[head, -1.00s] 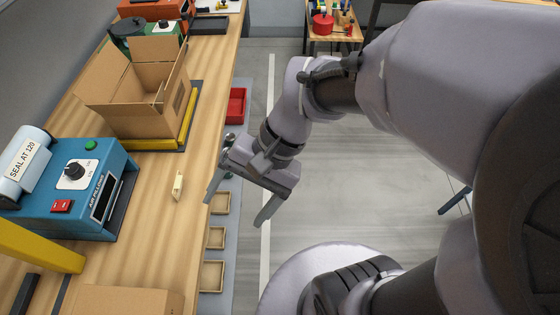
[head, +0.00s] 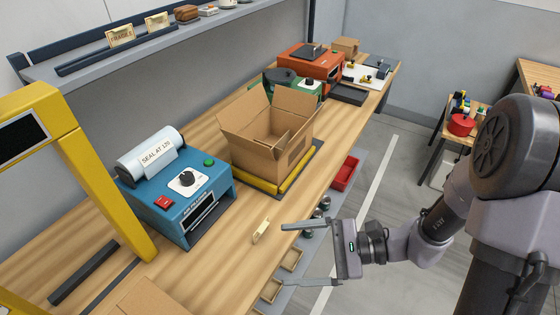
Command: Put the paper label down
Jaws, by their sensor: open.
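A small cream piece (head: 261,230) stands on the wooden bench near its front edge; it may be a paper label, but its face is too small to read. A white paper label (head: 157,156) reading "SEAL AT 120" lies against the pale roll on the blue machine (head: 175,195). My gripper (head: 284,252) is open and empty, its two fingers pointing left at the bench's front edge. The upper fingertip is close to the right of the cream piece in the picture. I cannot tell their gap in depth.
An open cardboard box (head: 262,150) stands behind on a yellow-edged platform. A yellow frame (head: 105,190) rises at left. Small trays (head: 291,259) and a red bin (head: 345,173) lie beyond the bench's front edge. A shelf (head: 160,50) holds a "FRAGILE" card. Bench around the cream piece is clear.

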